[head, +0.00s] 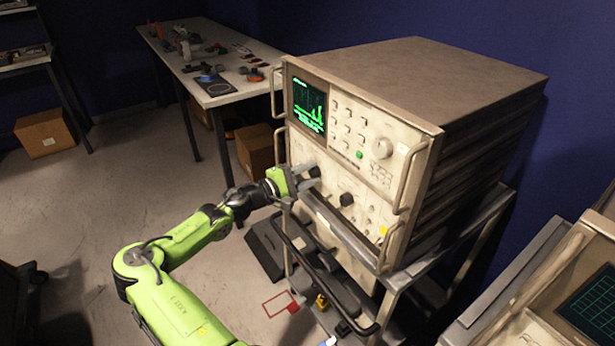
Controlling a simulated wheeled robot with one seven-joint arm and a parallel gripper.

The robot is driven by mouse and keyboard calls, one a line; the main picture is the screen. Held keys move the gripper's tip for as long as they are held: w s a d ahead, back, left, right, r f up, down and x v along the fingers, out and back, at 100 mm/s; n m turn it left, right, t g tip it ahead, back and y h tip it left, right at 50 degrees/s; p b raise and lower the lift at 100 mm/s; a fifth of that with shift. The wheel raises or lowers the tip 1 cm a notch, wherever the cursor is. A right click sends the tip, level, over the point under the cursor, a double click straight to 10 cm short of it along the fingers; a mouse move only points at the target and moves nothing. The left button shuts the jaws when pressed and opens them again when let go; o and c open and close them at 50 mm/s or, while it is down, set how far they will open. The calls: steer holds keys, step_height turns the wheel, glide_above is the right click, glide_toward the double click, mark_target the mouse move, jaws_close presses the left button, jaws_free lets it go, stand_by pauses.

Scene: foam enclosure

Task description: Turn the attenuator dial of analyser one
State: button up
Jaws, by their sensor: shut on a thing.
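The analyser (365,150) is a large beige rack instrument with a lit green trace screen (309,105) at its upper left. My gripper (309,175) is at the left of its lower front panel, at the end of my green arm. It is shut on a dark dial (315,171) there, which the fingers partly cover. No label for this dial can be read. A second black dial (346,199) sits to the right on the same panel, apart from my gripper.
Metal handles (409,178) stick out along the front panel. The analyser stands on a grey cart (470,262) with a dark rail (315,268) below my gripper. Another instrument (560,290) is at the lower right. A cluttered table (222,94) stands behind.

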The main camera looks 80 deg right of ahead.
steer(key=shift+f+m+b, duration=0.1)
steer(key=shift+m+b, duration=0.45)
steer(key=shift+m, duration=1.05)
steer(key=o, duration=1)
steer(key=shift+o, duration=0.2)
steer(key=p+v, duration=0.2)
steer(key=v, duration=1.3)
steer(key=shift+w+a+p, duration=0.3)
